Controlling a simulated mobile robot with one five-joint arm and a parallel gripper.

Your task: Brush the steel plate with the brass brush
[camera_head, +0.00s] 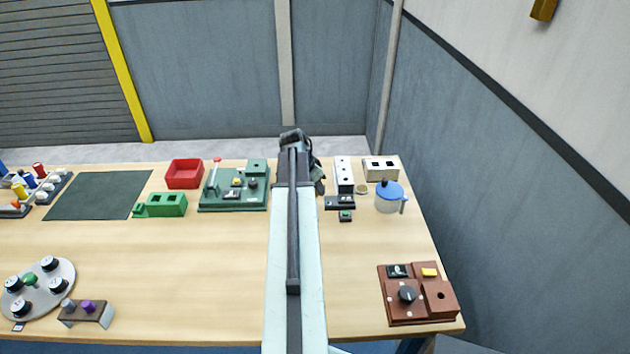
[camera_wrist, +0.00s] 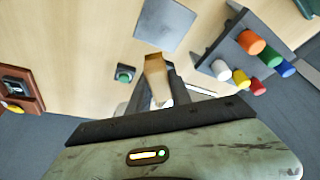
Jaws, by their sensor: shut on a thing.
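My gripper (camera_wrist: 160,94) is shut on a tan block-shaped piece (camera_wrist: 156,68) in the wrist view, which looks like the brush. Its bristles cannot be made out. A flat grey square, the steel plate (camera_wrist: 165,22), lies on the wooden table beyond the held piece, apart from it in the picture. I cannot tell the height between them. In the head view my gripper (camera_head: 301,145) is at the far end of my arm, over the back of the table. Its fingertips, the brush and the plate cannot be made out there.
A rack with coloured pegs (camera_wrist: 240,60) stands right of the plate; a green button (camera_wrist: 125,73) is at lower left. The head view shows a red bin (camera_head: 184,174), green panel (camera_head: 216,201), blue-lidded jug (camera_head: 389,200) and brown panel (camera_head: 417,300). The table's middle left is clear.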

